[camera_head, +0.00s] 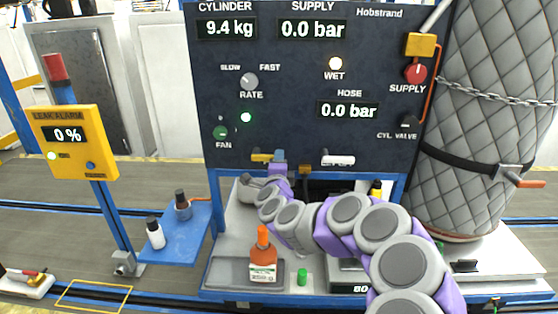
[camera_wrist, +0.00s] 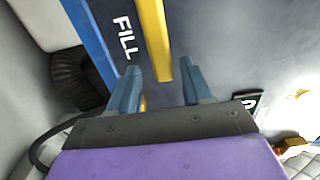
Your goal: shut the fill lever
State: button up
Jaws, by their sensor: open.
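The fill lever is a yellow bar (camera_wrist: 153,38) in the wrist view, beside the FILL label (camera_wrist: 125,38) on the dark panel. Its lower end in that view reaches toward the gap between my fingers. In the head view a small yellow piece of the lever (camera_head: 261,157) shows at the panel's lower edge, lying roughly level, partly covered by my gripper. My gripper (camera_head: 278,164) is at the panel's lower edge there. In the wrist view my gripper (camera_wrist: 159,82) is open, with blue-grey fingers apart. Whether either finger touches the lever cannot be told.
A pale bar (camera_head: 338,160) is on the panel to the right. Below my arm stand an orange-capped bottle (camera_head: 263,258) and a green cylinder (camera_head: 302,277). A blue side shelf (camera_head: 182,240) holds small bottles. A quilted cylinder (camera_head: 490,110) stands at right. A black corrugated hose (camera_wrist: 78,80) shows in the wrist view.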

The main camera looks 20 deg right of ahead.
jog(key=b+v, duration=0.3)
jog(key=v, duration=1.1)
jog(key=shift+s, duration=0.35)
jog(key=shift+a, duration=0.15)
